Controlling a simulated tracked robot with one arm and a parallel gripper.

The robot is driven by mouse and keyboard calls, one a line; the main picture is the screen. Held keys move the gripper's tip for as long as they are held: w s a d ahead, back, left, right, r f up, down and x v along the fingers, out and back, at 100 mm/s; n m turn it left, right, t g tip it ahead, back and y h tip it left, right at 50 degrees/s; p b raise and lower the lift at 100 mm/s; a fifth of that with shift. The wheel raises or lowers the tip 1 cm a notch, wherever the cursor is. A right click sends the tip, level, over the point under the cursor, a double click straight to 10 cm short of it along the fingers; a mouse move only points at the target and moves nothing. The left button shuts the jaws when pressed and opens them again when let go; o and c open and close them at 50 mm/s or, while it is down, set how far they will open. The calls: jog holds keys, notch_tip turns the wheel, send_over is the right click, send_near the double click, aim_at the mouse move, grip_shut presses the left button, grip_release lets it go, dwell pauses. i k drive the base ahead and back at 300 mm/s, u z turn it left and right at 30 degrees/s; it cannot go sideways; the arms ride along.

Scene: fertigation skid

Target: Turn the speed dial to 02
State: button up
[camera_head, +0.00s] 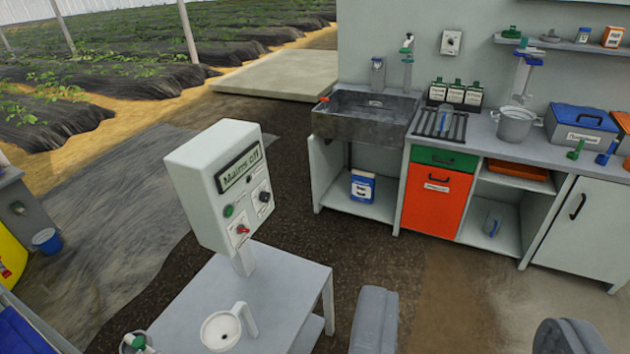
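A pale control box (215,185) stands on a post on a grey table at centre left. Below the display are a green button (228,211), a red-tipped switch (243,230) and a dark knob (264,197). A small white wall box (451,43) with a dark round knob hangs above the counter. The labels are too small to read, so I cannot tell which knob is the speed dial or its setting. My gripper (468,318) shows two grey fingers wide apart at the bottom edge, empty, away from both boxes.
A counter along the wall holds a sink (362,117), a pot (515,125) and a blue-lidded box (581,130). Dark floor lies clear between table and counter. A blue bucket (47,241) stands at left.

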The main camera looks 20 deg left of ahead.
aim_at(265, 197)
jog(key=u, duration=0.2)
jog(key=i, duration=1.25)
jog(key=u, duration=0.65)
